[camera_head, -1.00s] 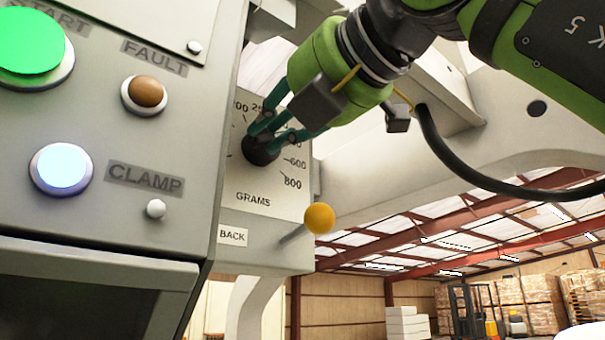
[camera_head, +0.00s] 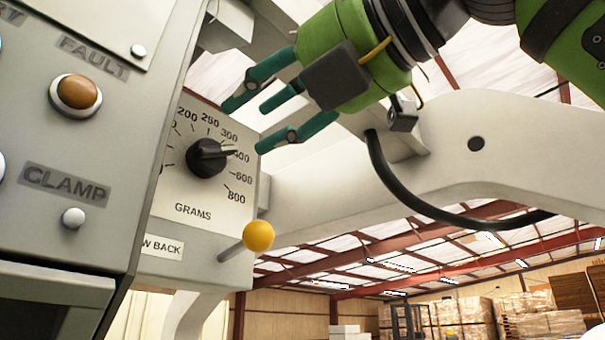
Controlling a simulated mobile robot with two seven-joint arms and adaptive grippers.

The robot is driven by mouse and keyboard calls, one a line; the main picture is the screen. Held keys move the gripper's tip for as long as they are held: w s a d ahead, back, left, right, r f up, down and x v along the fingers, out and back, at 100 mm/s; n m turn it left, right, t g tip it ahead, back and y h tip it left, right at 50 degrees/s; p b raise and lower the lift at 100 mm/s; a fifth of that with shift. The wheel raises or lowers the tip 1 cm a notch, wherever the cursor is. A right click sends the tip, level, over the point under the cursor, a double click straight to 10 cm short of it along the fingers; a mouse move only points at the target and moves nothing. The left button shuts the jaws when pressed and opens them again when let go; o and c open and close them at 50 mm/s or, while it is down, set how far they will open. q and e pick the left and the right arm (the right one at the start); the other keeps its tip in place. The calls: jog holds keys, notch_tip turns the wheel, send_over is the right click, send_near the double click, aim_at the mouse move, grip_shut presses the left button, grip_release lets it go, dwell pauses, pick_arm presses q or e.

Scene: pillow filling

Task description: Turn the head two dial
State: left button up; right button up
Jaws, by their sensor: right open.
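The dial is a black knob (camera_head: 206,158) on a pale plate (camera_head: 192,195) marked GRAMS, with numbers from about 200 to 800 around it. Its pointer points right, close to the 400 mark. My right gripper (camera_head: 248,122) is open and empty, its teal fingers up and to the right of the knob and apart from it. The fingertips show in front of the plate's upper right edge. My left gripper is not in view.
A yellow ball-ended lever (camera_head: 258,236) sticks out below the dial. The grey control panel (camera_head: 110,135) at left carries an orange FAULT button (camera_head: 76,96) and a small CLAMP knob (camera_head: 74,217). A white machine arm (camera_head: 430,150) spans behind.

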jog(key=v, duration=0.5)
jog(key=shift+a, duration=0.1)
jog(key=shift+w, duration=0.15)
